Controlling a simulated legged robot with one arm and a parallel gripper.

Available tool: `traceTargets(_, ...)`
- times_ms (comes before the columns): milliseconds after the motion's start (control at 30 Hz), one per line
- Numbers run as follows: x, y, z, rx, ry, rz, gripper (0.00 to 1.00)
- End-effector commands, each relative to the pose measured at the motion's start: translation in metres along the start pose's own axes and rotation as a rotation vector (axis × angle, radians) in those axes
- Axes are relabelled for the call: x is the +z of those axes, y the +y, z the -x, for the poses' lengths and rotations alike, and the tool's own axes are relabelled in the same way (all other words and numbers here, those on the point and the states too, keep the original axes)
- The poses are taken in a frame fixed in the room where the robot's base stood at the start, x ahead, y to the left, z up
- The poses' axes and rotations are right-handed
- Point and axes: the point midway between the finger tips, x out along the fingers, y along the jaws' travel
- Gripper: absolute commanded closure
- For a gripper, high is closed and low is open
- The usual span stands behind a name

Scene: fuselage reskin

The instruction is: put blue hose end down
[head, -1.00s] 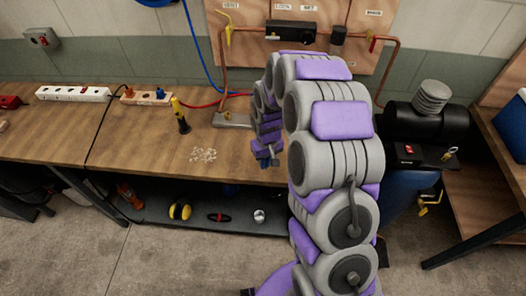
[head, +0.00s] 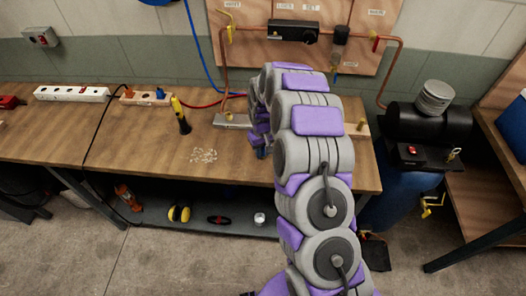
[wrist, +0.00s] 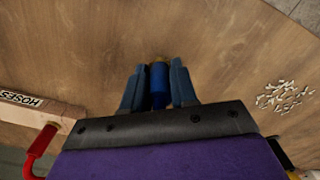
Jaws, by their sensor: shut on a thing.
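The blue hose end (wrist: 158,84), a blue cylinder with a brass tip, sits between the two blue-grey fingers of my gripper (wrist: 157,88) in the wrist view. The fingers are shut on it, above the wooden bench top. In the head view, my gripper (head: 262,152) is low over the front part of the bench, mostly hidden by my arm. The blue hose (head: 199,55) hangs down the wall and passes behind my arm. Whether the hose end touches the wood cannot be told.
A block labelled HOSES (wrist: 45,108) lies left in the wrist view, with a red hose (wrist: 38,152) at it. Pale chips (head: 203,155) lie on the bench (head: 90,135). A yellow-and-black tool (head: 181,115) stands behind them. A compressor (head: 428,125) stands right.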

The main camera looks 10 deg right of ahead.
Motion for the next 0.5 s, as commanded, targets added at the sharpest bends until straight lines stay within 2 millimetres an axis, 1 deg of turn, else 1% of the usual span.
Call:
traceTargets(300, 0.0007, 0.0019, -0.0017, -0.002, 0.000, 0.000, 1.00)
traceTargets(333, 0.0007, 0.0022, -0.0018, -0.003, 0.000, 0.000, 0.71)
traceTargets(500, 0.0008, 0.0021, -0.0016, -0.003, 0.000, 0.000, 0.54)
